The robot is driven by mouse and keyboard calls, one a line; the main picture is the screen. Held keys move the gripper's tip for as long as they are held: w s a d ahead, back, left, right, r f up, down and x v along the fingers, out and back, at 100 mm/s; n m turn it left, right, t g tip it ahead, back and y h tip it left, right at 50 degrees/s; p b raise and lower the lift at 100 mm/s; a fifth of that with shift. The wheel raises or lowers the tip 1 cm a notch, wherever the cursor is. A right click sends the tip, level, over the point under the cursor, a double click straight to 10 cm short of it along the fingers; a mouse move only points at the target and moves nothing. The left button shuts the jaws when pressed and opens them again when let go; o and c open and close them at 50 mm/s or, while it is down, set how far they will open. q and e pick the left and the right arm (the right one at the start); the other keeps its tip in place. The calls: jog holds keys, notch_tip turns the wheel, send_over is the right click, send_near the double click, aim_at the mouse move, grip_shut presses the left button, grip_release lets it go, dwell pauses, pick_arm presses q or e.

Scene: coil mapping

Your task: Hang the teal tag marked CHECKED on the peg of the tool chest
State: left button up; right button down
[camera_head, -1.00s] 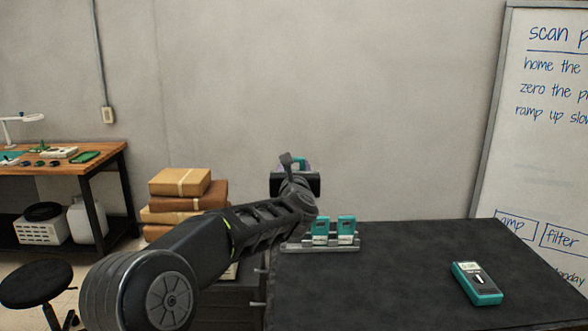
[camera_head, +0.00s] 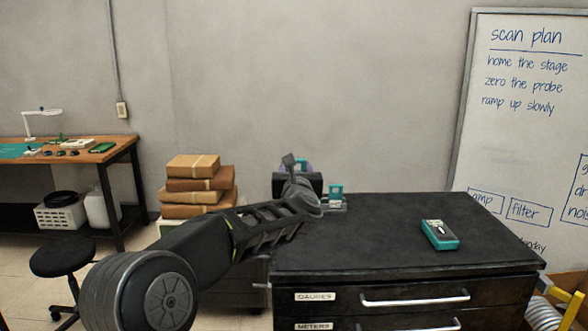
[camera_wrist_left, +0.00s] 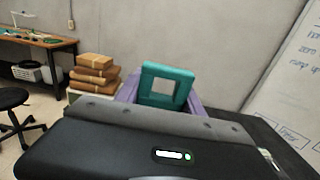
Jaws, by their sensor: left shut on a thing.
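My left gripper (camera_head: 297,163) is raised at the back left of the tool chest, mostly hidden behind my wrist. In the left wrist view its purple fingers (camera_wrist_left: 197,106) are shut on a teal tag (camera_wrist_left: 166,73) with a square hole. Any marking on the tag cannot be read. A sliver of teal shows above the gripper in the head view. The tool chest (camera_head: 400,262) is black, with drawers labelled GAUGES and METERS. Its peg cannot be made out. Another teal tag (camera_head: 336,190) stands on a small grey rack (camera_head: 338,209) on the chest top, partly behind my arm. My right gripper is not in view.
A teal meter (camera_head: 440,234) lies on the right of the chest top, which is otherwise largely clear. Stacked brown boxes (camera_head: 194,184), a black stool (camera_head: 63,257) and a wooden workbench (camera_head: 108,150) stand to the left. A whiteboard (camera_head: 520,130) is at the right.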

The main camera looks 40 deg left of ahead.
pick_arm(q)
jog(key=w+d+f+m+t+h+b, duration=0.1)
jog(key=d+f+m+t+h+b, duration=0.3)
jog(key=d+f, duration=1.45)
jog(key=s+d+f+m+h+b, duration=0.1)
jog(key=s+d+f+h+b, duration=0.1)
jog(key=d+f, duration=0.4)
jog(key=s+d+f+m+h+b, duration=0.2)
jog(key=s+d+f+h, duration=0.2)
jog(key=f, duration=0.9)
jog(key=shift+s+d+f+m+h, duration=0.3)
jog(key=shift+s+d+h, duration=0.15)
jog(key=shift+d, duration=0.75)
jog(key=shift+w, duration=0.1)
